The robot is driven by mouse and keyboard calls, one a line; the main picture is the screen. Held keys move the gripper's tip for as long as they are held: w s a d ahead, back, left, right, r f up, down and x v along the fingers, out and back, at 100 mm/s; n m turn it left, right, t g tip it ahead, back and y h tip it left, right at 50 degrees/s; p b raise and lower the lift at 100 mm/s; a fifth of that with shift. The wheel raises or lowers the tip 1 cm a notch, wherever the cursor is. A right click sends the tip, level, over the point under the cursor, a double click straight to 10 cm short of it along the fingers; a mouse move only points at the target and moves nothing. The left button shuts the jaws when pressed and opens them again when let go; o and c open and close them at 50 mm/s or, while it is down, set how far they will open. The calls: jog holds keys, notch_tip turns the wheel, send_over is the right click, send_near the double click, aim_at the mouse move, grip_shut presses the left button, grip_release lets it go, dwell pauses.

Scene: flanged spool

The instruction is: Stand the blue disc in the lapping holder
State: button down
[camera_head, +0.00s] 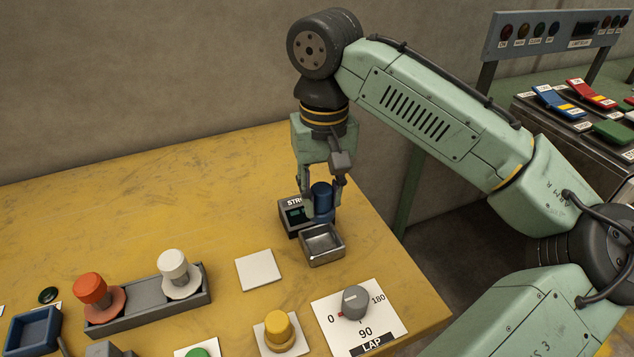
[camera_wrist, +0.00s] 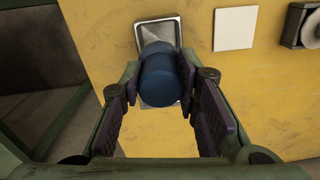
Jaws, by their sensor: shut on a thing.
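The blue disc (camera_head: 321,197) is a dark blue flanged spool held between the fingers of my gripper (camera_head: 323,204). In the wrist view the blue disc (camera_wrist: 160,78) sits between both pads of my gripper (camera_wrist: 160,92), its rounded end toward the camera. It is over or just behind a shallow silver dish (camera_head: 323,258); I cannot tell whether they touch. The dish (camera_wrist: 152,30) shows partly hidden behind the disc in the wrist view. No part is clearly labelled as the lapping holder; a plate marked LAP (camera_head: 381,325) carries a grey dial.
A dark box with a display (camera_head: 293,216) stands behind the dish. A grey rack (camera_head: 150,299) holds an orange spool (camera_head: 91,289) and a white spool (camera_head: 173,266). The table's left back is clear.

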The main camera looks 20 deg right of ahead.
aim_at(322, 211)
jog(key=shift+s+f+b, duration=0.15)
jog(key=shift+f+b, duration=0.25)
jog(key=shift+f, duration=0.05)
notch_tip(322, 211, down, 3)
jog(key=b, duration=0.3)
jog(key=shift+f, duration=0.1)
jog(key=shift+f+b, duration=1)
jog(key=shift+f, duration=1.05)
jog(key=c, duration=1.1)
grip_release()
notch_tip(322, 211, up, 12)
jog(key=shift+r, duration=0.1)
